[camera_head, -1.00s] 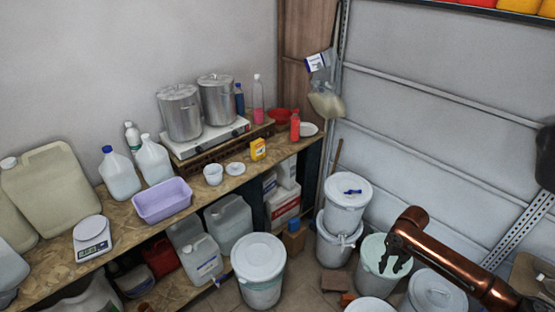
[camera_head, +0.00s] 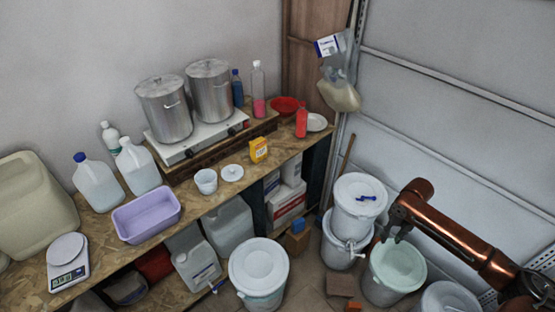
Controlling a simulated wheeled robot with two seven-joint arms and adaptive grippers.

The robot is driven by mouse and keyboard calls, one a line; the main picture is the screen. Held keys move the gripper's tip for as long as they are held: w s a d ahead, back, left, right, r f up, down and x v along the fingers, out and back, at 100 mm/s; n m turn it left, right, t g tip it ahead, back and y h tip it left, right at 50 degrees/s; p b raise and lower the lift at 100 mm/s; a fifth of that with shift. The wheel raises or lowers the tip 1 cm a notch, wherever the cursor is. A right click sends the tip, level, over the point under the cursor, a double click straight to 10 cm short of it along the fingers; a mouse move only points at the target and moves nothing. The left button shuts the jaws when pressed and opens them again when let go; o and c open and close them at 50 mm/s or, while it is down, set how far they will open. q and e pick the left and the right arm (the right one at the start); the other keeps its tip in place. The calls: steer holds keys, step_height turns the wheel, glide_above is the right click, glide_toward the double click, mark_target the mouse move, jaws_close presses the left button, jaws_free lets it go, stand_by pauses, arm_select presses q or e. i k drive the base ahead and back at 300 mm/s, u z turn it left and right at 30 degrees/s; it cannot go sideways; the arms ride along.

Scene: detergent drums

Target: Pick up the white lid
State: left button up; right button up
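A small round white lid (camera_head: 232,173) with a knob lies flat on the wooden bench, just right of a small white tub (camera_head: 206,181). My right gripper (camera_head: 394,238) is well to the right of the bench, above the pale green drum (camera_head: 397,268). It points down, its dark fingers look apart, and nothing shows between them. It is far from the small lid. My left gripper is not in view.
A yellow box (camera_head: 258,149) stands right of the lid, and a purple basin (camera_head: 147,215) lies to its left. Two steel pots (camera_head: 166,109) stand behind on a hotplate. White lidded drums (camera_head: 259,268) stand on the floor before the bench.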

mark_target(231, 172)
steer(key=u, duration=0.7)
steer(key=i, duration=1.05)
steer(key=u, duration=0.85)
